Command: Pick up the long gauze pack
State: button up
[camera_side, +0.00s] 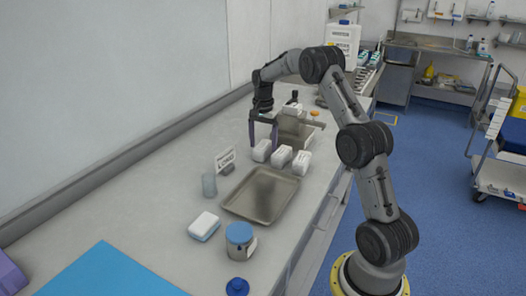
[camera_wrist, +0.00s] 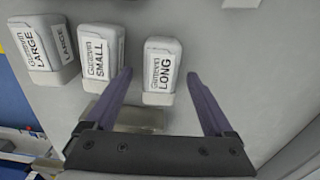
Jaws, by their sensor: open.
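The long gauze pack (camera_wrist: 160,68) is a white wrapped block labelled LONG, in the upper middle of the wrist view. In the side view it appears to be the leftmost white pack (camera_side: 261,151) of a row of three. My gripper (camera_wrist: 157,74) is open and empty, its two purple fingers pointing toward the long pack, one tip on either side of it in the wrist view. In the side view my gripper (camera_side: 263,140) hangs just over that leftmost pack. I cannot tell whether the fingertips reach down beside it.
The SMALL pack (camera_wrist: 101,58) lies close beside the long pack, with the LARGE pack (camera_wrist: 44,45) beyond it. A clear cup (camera_side: 209,185) and a sign (camera_side: 225,160) stand left.

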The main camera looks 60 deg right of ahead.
jog(key=shift+f, duration=0.65)
grip_shut()
jog(key=shift+r, duration=0.15)
